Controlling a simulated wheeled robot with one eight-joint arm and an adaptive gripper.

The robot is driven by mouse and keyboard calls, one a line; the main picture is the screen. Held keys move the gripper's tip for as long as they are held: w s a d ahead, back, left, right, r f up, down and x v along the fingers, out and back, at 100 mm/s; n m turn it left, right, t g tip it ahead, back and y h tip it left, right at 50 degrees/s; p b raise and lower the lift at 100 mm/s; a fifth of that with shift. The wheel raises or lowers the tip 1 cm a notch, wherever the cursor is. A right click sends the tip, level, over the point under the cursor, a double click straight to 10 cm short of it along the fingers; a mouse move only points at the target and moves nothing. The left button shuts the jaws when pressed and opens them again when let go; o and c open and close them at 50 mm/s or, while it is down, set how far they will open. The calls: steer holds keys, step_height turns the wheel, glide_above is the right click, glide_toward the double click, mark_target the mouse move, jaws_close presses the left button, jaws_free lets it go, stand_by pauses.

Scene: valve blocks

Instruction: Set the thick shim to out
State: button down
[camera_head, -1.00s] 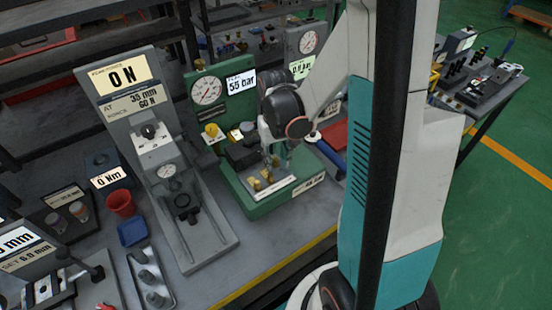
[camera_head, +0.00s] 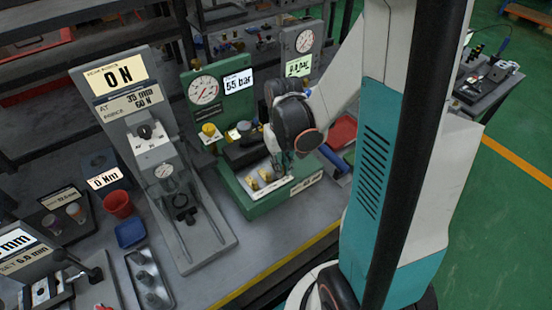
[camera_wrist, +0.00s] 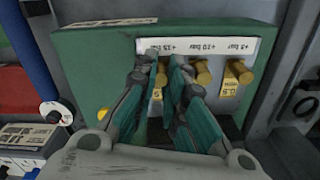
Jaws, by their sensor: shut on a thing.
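The green valve block (camera_head: 250,200) stands on the bench, with a row of brass shim tabs and a white label strip along one edge. In the wrist view the strip (camera_wrist: 195,47) carries several bar values, the left one the largest as far as I can read. My gripper (camera_wrist: 168,72) is shut on the leftmost brass tab (camera_wrist: 161,77), taken as the thick shim; it shows narrowly between the fingers. It also shows in the head view (camera_head: 283,168) over the block's right end. Two other brass tabs, the middle (camera_wrist: 203,72) and right (camera_wrist: 239,71), stand free beside it.
A dial gauge and a display (camera_head: 238,82) reading 55 bar stand behind the block. A grey press (camera_head: 165,175) stands left of it.

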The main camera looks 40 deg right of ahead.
steer(key=c, duration=1.6)
jaws_free()
steer(key=shift+s, duration=0.25)
step_height(320, 180, up, 12)
